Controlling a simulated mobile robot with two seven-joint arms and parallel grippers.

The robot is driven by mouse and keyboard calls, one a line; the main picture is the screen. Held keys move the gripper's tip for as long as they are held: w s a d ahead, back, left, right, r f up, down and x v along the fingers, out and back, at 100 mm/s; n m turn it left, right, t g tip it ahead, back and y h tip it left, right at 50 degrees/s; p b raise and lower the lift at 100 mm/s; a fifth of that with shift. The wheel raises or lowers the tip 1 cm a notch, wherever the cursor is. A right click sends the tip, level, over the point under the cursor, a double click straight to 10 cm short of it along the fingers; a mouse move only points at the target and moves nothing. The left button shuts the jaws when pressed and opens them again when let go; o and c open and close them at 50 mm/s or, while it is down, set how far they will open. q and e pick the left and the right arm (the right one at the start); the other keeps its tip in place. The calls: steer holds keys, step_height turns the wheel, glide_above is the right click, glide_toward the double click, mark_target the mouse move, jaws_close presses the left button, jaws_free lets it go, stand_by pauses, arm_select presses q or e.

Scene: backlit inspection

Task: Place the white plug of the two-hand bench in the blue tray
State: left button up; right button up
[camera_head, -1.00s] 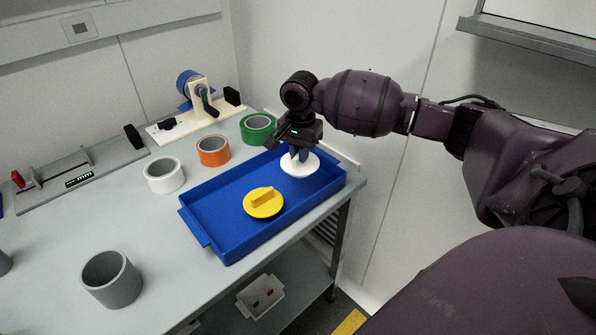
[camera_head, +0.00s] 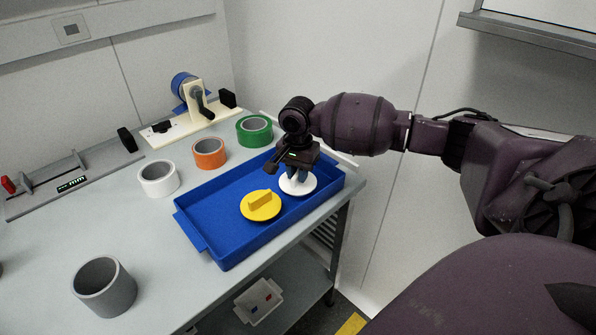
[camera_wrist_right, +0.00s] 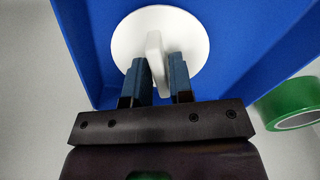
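The white plug (camera_head: 298,184), a round disc with an upright grip bar, is inside the blue tray (camera_head: 222,241), near its right end. I cannot tell whether its disc touches the tray floor. My right gripper (camera_head: 297,174) is above it, fingers pointing down. The blue tray also shows there (camera_wrist_right: 240,45). My left gripper is not in view.
A yellow plug (camera_head: 260,206) lies in the tray, left of the white one. Green (camera_head: 254,131), orange (camera_head: 209,153) and white (camera_head: 158,178) rolls stand behind the tray. A grey cylinder (camera_head: 104,287) is at front left. Two fixtures stand along the wall.

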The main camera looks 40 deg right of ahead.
mark_target(297, 172)
steer(key=shift+o, duration=1.2)
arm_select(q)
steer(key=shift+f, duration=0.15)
arm_select(e)
step_height(297, 172, up, 6)
steer(key=shift+f+p, duration=0.2)
steer(key=shift+p, duration=0.55)
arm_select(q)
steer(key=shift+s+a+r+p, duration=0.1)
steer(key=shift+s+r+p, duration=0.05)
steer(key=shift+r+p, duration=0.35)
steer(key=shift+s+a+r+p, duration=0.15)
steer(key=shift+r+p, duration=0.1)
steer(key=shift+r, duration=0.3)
arm_select(e)
step_height(297, 172, up, 7)
steer(key=shift+f, duration=0.15)
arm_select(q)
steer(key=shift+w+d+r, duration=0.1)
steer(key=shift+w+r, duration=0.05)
